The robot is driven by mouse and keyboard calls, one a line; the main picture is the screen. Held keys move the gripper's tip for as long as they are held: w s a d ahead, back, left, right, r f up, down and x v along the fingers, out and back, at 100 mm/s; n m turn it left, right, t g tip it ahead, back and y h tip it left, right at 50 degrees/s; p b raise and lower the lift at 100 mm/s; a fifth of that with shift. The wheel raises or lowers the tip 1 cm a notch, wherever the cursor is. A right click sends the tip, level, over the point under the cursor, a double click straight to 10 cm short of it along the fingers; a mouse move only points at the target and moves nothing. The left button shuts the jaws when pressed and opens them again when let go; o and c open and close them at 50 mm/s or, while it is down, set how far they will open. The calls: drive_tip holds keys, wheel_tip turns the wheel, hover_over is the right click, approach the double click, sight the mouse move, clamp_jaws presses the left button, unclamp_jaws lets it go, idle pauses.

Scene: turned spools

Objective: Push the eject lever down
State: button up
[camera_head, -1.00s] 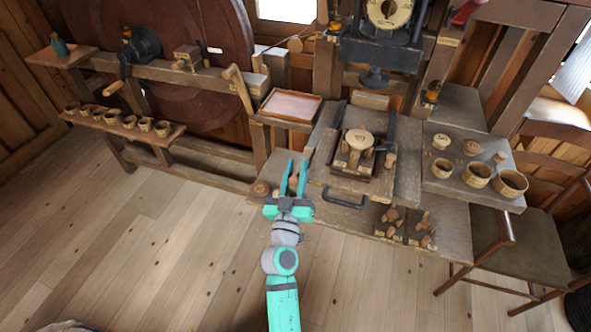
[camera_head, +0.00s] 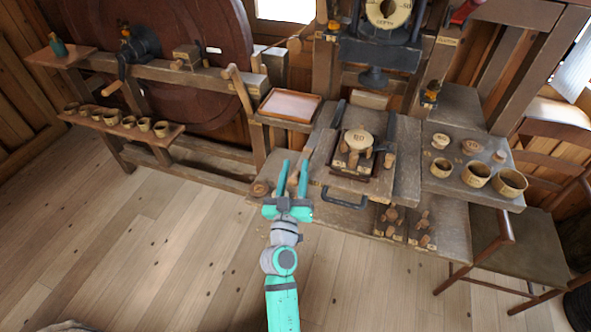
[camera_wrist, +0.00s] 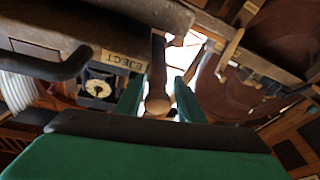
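The eject lever (camera_wrist: 158,75) is a dark bar ending in a rounded wooden knob. In the wrist view it hangs beside a plate marked EJECT (camera_wrist: 125,60) on the bench edge. The knob sits between the two green fingers of my gripper (camera_wrist: 158,98), which stand apart on either side of it. I cannot tell whether either finger touches it. In the head view my gripper (camera_head: 294,172) is at the left front of the press bench (camera_head: 318,174), fingers pointing away from me. The lever is hard to make out there.
A dark drawer-like handle (camera_head: 344,203) projects from the bench front, right of my gripper. A round piece marked 50 (camera_head: 357,140) sits in a fixture on the bench. An empty tray (camera_head: 290,105) stands behind. Cups (camera_head: 476,174) are on the right shelf. The floor at left is clear.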

drive_tip(key=shift+o, duration=0.3)
drive_tip(key=v, duration=1)
drive_tip(key=shift+s, duration=0.4)
